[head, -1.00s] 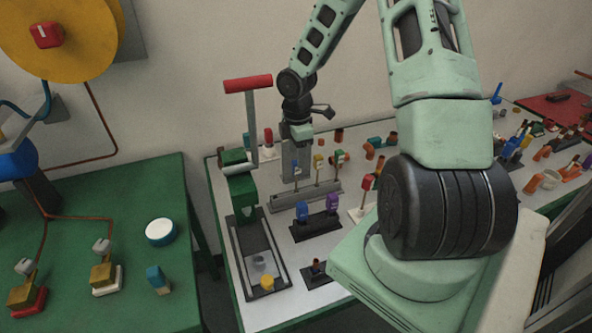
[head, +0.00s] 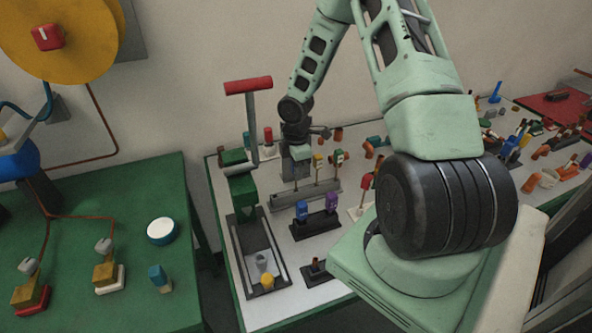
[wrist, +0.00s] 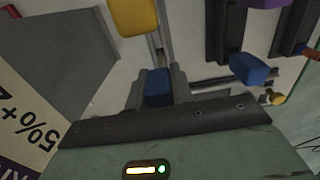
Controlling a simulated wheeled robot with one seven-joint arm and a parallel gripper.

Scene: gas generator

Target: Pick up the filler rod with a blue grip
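The filler rod's blue grip (wrist: 157,88) shows in the wrist view, between the two dark fingers of my gripper (wrist: 158,92). The fingers stand close on both sides of it. I cannot tell whether they press on it. In the head view my gripper (head: 297,168) is low over the left end of a grey rack (head: 305,196) and hides the blue grip. A rod with a yellow grip (head: 318,160) stands beside it in the same rack; its grip also shows in the wrist view (wrist: 135,15).
A dark holder (head: 316,225) with a blue piece (head: 302,210) and a purple piece (head: 333,201) stands in front of the rack. A green press with a red handle (head: 248,85) stands close on the left. Many small items crowd the table's right side.

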